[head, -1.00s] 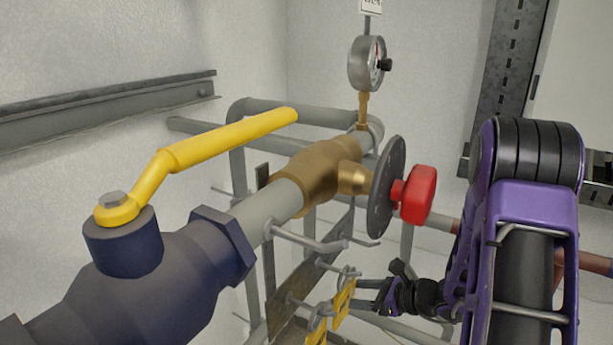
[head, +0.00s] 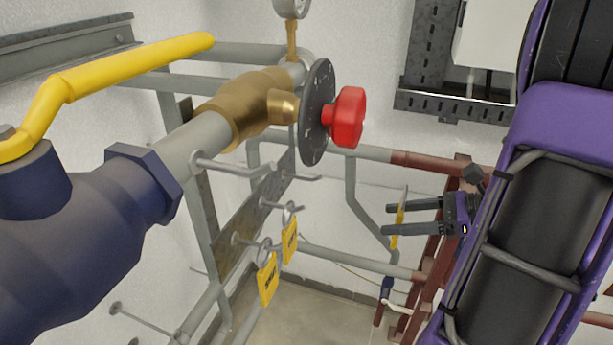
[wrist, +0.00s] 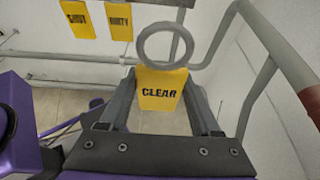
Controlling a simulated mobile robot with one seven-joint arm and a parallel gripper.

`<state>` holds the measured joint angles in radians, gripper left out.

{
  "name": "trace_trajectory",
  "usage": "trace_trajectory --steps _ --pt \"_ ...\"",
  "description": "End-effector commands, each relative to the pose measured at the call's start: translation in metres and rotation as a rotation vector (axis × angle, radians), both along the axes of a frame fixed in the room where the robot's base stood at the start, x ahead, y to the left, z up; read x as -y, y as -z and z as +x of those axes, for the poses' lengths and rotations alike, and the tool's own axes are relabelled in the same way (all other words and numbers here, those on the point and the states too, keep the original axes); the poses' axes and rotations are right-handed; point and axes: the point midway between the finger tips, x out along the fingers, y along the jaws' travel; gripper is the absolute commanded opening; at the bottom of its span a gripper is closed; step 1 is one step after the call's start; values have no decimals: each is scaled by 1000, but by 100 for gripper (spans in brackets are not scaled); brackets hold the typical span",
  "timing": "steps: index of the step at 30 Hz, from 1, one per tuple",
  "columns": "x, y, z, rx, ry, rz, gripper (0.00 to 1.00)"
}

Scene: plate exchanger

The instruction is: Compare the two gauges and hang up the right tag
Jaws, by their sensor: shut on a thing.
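My gripper (head: 388,219) is shut on a yellow tag (head: 399,222), held in the air right of the pipe rack. In the wrist view the held tag (wrist: 160,92) reads CLEAR, and its metal ring (wrist: 166,44) stands above the fingers. Two other yellow tags, a nearer one (head: 267,279) and a farther one (head: 289,240), hang by rings on pegs of the rack plate. In the wrist view one reads DIRTY (wrist: 119,21); the other tag (wrist: 78,19) seems to read SHUT. One gauge (head: 291,6) is cut off at the top, its reading hidden; no second gauge shows.
A blue valve (head: 90,235) with a yellow lever (head: 130,65) fills the left. A brass body (head: 245,105) with a dark disc and red knob (head: 347,118) is at centre. Bare pegs (head: 235,168) stick out below it. A red-brown frame (head: 440,245) stands beside my gripper.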

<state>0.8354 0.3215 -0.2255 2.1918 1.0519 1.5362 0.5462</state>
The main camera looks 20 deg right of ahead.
Motion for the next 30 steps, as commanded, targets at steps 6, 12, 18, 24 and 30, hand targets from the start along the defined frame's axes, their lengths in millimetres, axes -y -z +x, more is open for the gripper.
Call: trace_trajectory --steps 6,12,18,24,30 --pt "-16 0 12 2 -4 0 10" --pt "-60 0 42 2 -7 0 10" --pt "-96 0 69 1 -4 1 10" --pt "-111 0 81 1 -2 -1 10" --pt "-136 0 99 1 -4 0 10"
